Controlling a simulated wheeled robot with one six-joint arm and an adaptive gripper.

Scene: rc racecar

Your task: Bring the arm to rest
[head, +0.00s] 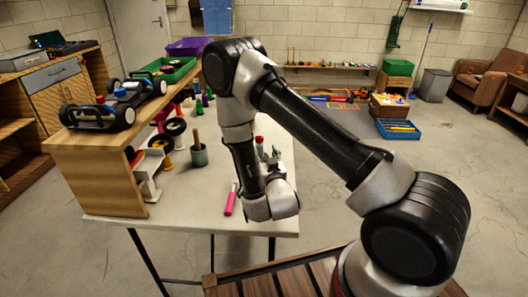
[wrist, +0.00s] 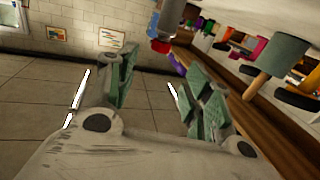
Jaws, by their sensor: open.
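My arm reaches over the white worktable (head: 205,205) in the head view, bent down at the elbow with the wrist low near the table's right edge. My gripper (head: 272,165) is partly hidden behind the wrist. In the wrist view my gripper (wrist: 160,85) is open, with two green-padded fingers apart and nothing between them. Grey floor tiles show beyond the gap.
A dark racecar (head: 122,97) stands on a wooden shelf (head: 95,150) at the table's left. A pink-handled tool (head: 232,198) lies beside my wrist. Open floor (head: 330,150) lies right of the table.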

